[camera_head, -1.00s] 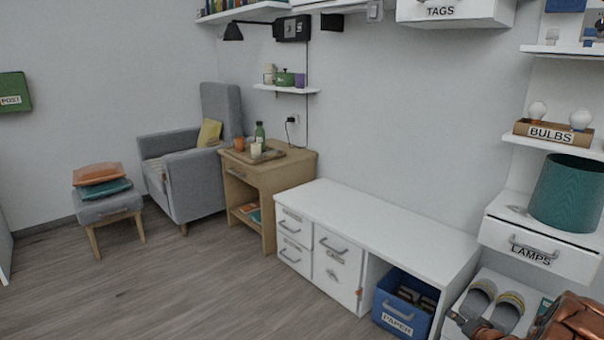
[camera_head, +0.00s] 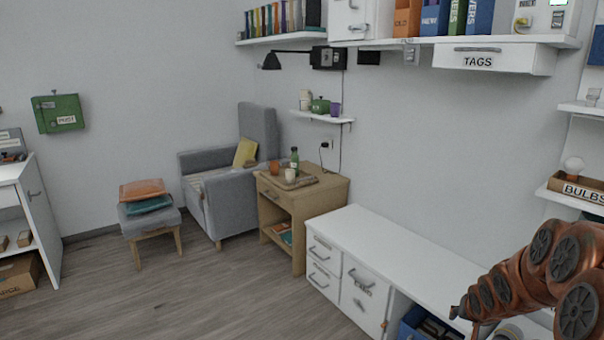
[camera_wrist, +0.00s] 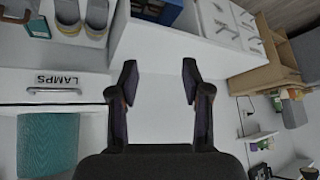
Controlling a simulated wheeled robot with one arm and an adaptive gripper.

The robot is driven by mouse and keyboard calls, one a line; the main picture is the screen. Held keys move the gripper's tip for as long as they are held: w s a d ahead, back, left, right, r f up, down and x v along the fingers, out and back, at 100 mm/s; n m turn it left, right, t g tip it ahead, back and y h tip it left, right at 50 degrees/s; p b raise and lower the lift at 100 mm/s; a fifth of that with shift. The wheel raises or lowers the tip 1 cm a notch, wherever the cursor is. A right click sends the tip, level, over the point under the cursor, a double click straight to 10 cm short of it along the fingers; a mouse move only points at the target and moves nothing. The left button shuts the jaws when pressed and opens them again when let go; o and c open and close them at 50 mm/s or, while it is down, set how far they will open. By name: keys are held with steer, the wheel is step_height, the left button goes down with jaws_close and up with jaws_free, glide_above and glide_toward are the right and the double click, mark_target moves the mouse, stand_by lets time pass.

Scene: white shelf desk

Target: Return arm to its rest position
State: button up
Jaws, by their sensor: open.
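My gripper (camera_wrist: 160,84) is open and empty in the wrist view, its two dark fingers apart. Behind them lie the white low bench (camera_wrist: 160,50) and the bare wall. In the head view my copper-coloured arm reaches in at the lower right, in front of the right end of the white bench (camera_head: 405,240). The gripper's fingers cannot be made out clearly in the head view.
In the wrist view, the LAMPS drawer (camera_wrist: 55,88), a teal lampshade (camera_wrist: 48,143) and slippers (camera_wrist: 82,12) are on the left. The BULBS box (camera_head: 580,190) sits on a shelf at right. The TAGS drawer (camera_head: 495,60) hangs above. The floor (camera_head: 190,290) at left is clear.

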steer(key=s+a+r+n+g+p, duration=0.1)
steer(key=s+a+r+p, duration=0.4)
steer(key=s, duration=0.8)
steer(key=s+a+r+n+g+y+p, duration=0.1)
steer(key=s+a+r+g+p, duration=0.3)
steer(key=s+a+r, duration=0.6)
steer(key=s+a+r+n+g+y+p, duration=0.1)
steer(key=s+a+r+n+g+p, duration=0.2)
steer(key=s+a+r+p, duration=0.4)
steer(key=s+a+r, duration=0.1)
steer(key=s+r, duration=0.4)
steer(key=s, duration=0.4)
steer(key=shift+a, duration=0.35)
steer(key=shift+w+r, duration=0.1)
steer(key=shift+c, duration=0.6)
